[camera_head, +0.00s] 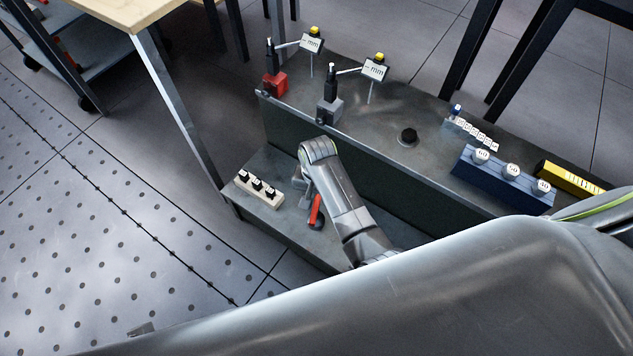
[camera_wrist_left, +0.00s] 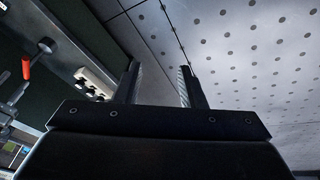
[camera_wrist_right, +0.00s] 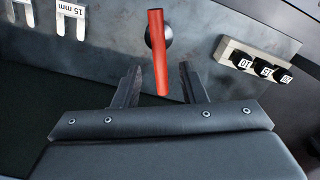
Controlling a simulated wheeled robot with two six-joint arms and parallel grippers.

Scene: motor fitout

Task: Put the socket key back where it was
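The socket key, as far as I can tell, is the red-handled tool (camera_head: 315,211) with a dark round end on the low front shelf. In the right wrist view its red handle (camera_wrist_right: 158,50) runs between my right fingertips, with the dark round end behind it. My right gripper (camera_wrist_right: 160,75) is open, with a visible gap on each side of the handle. In the head view its fingers are mostly hidden by my arm. My left gripper (camera_wrist_left: 158,75) is open and empty. The red tool also shows at the left of the left wrist view (camera_wrist_left: 26,66).
A pale holder (camera_head: 258,190) with black numbered sockets stands left of the tool. Pale forked pieces, one marked 15 mm (camera_wrist_right: 72,18), lie nearby. The raised bench behind carries red (camera_head: 274,84) and grey (camera_head: 330,110) stands, a blue block (camera_head: 503,182) and a yellow block (camera_head: 572,178).

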